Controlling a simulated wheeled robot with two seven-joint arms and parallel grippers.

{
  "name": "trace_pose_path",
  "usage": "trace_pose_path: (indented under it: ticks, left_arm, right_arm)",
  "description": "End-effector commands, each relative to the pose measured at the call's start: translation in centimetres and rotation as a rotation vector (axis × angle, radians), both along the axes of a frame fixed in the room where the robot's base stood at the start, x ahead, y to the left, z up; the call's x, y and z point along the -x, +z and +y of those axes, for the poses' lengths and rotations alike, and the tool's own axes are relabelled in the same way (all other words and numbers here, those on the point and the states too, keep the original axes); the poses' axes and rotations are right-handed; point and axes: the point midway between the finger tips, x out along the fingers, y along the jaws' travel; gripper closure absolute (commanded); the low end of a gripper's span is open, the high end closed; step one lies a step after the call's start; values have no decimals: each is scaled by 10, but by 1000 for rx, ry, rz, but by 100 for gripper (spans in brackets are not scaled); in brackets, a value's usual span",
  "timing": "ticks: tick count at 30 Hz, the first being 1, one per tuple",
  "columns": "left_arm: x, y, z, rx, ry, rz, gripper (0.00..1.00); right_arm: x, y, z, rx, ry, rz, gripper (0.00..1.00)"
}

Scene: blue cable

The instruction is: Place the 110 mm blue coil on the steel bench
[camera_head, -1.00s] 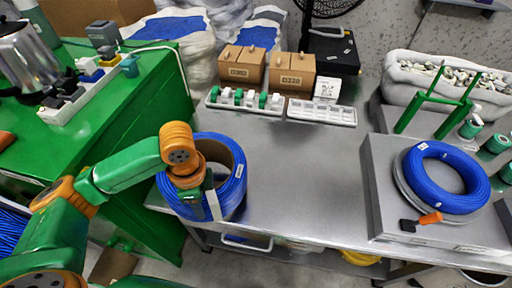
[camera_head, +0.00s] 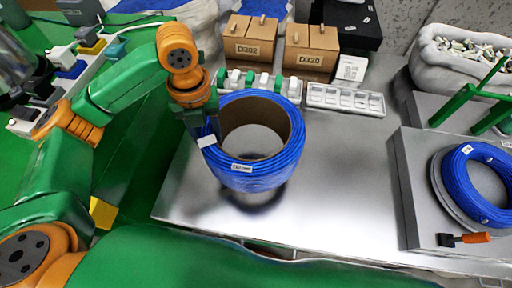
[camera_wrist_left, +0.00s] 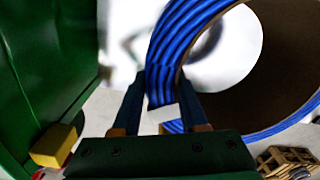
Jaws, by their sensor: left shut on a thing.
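The blue coil (camera_head: 257,168) is a tall ring of blue cable around a brown cardboard core, with a white label on its front. My left gripper (camera_head: 208,135) is shut on the coil's left wall, one finger inside the core. In the left wrist view the fingers (camera_wrist_left: 162,103) pinch the blue windings (camera_wrist_left: 180,45). The coil is roughly upright over the left part of the steel bench (camera_head: 330,200). A dark shadow lies below it, and it seems slightly above the surface. My right gripper is not in view.
Two labelled cardboard boxes (camera_head: 310,50) and a white compartment tray (camera_head: 345,101) stand behind the coil. A second blue coil (camera_head: 470,200) lies on a raised grey block at right, near an orange-handled tool (camera_head: 463,239). The bench middle is clear.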

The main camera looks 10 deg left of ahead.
Motion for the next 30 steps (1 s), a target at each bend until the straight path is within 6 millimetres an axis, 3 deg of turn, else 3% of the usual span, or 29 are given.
trace_pose_path:
  ticks: [4, 10, 16, 21, 30]
  left_arm:
    - [-16, -16, -40, 3, -3, 0, 100]
    - [-29, -59, -70, 2, 2, -1, 100]
    - [-35, -80, -83, 1, 4, -1, 100]
    - [-35, -105, -82, 1, 3, -1, 100]
    - [-35, -108, -82, 2, 3, -4, 100]
  right_arm:
    - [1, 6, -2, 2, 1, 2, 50]
    - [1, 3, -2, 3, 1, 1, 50]
    - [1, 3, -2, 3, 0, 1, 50]
    - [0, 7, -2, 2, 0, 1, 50]
    - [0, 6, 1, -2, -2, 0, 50]
